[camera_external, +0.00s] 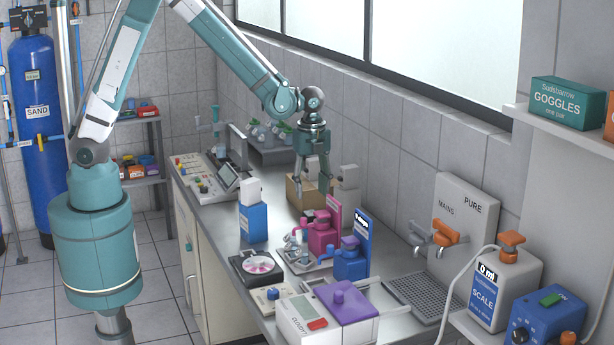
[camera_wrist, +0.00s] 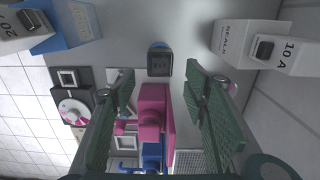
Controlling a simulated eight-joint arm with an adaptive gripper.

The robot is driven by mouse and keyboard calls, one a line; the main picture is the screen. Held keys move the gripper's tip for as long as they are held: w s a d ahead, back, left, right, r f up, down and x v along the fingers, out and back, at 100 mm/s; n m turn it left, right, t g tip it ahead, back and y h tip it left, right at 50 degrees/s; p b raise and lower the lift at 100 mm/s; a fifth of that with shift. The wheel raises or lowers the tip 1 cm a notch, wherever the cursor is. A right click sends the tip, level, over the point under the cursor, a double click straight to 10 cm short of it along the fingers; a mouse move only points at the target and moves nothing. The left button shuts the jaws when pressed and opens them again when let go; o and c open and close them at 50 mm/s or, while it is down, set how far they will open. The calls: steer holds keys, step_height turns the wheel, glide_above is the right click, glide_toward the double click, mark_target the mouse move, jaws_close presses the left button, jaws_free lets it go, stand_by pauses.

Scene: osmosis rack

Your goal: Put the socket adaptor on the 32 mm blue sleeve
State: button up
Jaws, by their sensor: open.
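My gripper (camera_external: 314,190) hangs pointing down over the bench. It also shows in the wrist view (camera_wrist: 160,82), with its two green fingers spread and nothing between them. A small dark square-topped piece (camera_wrist: 159,65), perhaps the socket adaptor, stands on the bench in line with the gap, beyond the fingertips. A blue rounded edge shows behind it; I cannot tell whether this is a sleeve. I cannot make out this piece in the external view. I cannot identify the 32 mm blue sleeve for certain in either view.
A pink device (camera_external: 322,236) and a blue device (camera_external: 350,264) stand in front of my gripper. A blue box with a white top (camera_external: 253,222) stands left. A brown box (camera_external: 305,190) is behind, near the wall. A disc unit (camera_external: 257,266) lies near the front edge.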

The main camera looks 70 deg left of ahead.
steer(key=shift+r, duration=1.65)
steer(key=shift+r, duration=0.1)
steer(key=s+a+r+n+t, duration=0.3)
steer(key=s+a+r+n, duration=0.65)
steer(key=r, duration=0.55)
steer(key=s+a+r+n+t, duration=0.2)
steer(key=s+a+n, duration=0.2)
steer(key=s, duration=0.5)
steer(key=s+a+r+n+t, duration=0.2)
steer(key=s+a+n, duration=0.2)
steer(key=s, duration=0.5)
steer(key=shift+s+a+r, duration=0.2)
steer(key=shift+s+a, duration=0.1)
steer(key=shift+a, duration=0.4)
steer(key=shift+f+n, duration=0.1)
steer(key=shift+n, duration=0.15)
